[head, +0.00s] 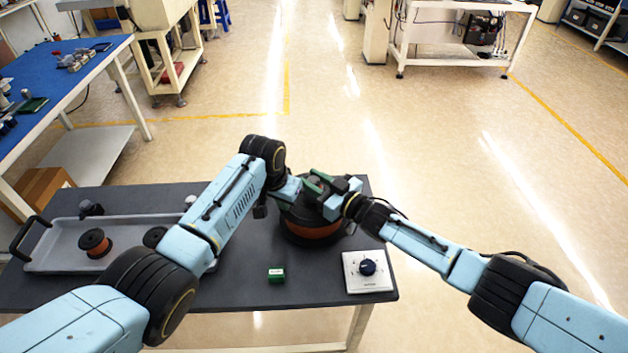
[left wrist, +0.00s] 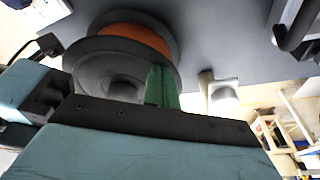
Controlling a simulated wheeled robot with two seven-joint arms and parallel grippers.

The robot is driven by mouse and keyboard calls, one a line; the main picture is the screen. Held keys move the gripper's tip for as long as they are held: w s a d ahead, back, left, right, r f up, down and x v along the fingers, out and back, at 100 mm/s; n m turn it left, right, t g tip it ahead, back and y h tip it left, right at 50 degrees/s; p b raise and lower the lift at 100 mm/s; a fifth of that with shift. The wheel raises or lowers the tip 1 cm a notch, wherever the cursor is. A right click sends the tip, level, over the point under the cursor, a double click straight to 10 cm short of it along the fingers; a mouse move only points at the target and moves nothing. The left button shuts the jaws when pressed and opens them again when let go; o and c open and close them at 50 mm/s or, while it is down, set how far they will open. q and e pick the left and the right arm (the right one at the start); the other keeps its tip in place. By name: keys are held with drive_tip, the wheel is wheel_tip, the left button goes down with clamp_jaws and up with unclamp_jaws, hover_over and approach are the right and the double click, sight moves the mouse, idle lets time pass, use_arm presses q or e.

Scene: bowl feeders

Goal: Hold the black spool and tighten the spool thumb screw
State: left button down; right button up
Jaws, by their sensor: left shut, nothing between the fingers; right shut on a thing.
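The black spool (head: 296,225) with an orange winding stands on the dark table in the head view. In the left wrist view its wide black flange (left wrist: 85,68) and orange band fill the upper left. My right gripper (head: 328,192) reaches the spool's top from the right and is shut on it. My left gripper (head: 309,187) comes in from the left over the top, shut and empty. Its green fingers (left wrist: 161,87) appear in front of the flange in the left wrist view; contact is unclear. The thumb screw cannot be made out; the grippers cover the spool's top.
A grey tray (head: 60,263) at left holds a small orange spool (head: 95,243) and other parts, partly behind my left arm.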

drive_tip(key=shift+s+a+m+t+h, duration=0.1)
drive_tip(key=shift+a+m+t+h, duration=0.1)
drive_tip(key=shift+m+t+h, duration=0.4)
drive_tip(key=shift+s+a+m+t+h, duration=0.1)
drive_tip(key=shift+a+m+t+h, duration=0.05)
drive_tip(key=shift+m+t+h, duration=0.4)
drive_tip(key=shift+w+m+h, duration=0.1)
drive_tip(key=shift+m+h, duration=0.15)
drive_tip(key=shift+h, duration=0.2)
drive_tip(key=shift+d, duration=0.15)
drive_tip(key=o, duration=0.9)
drive_tip(key=shift+d+t+h, duration=0.1)
drive_tip(key=shift+t+h, duration=0.15)
drive_tip(key=shift+h, duration=0.05)
drive_tip(key=shift+o, duration=0.2)
drive_tip(key=shift+d, duration=0.1)
drive_tip(key=v, duration=1.2)
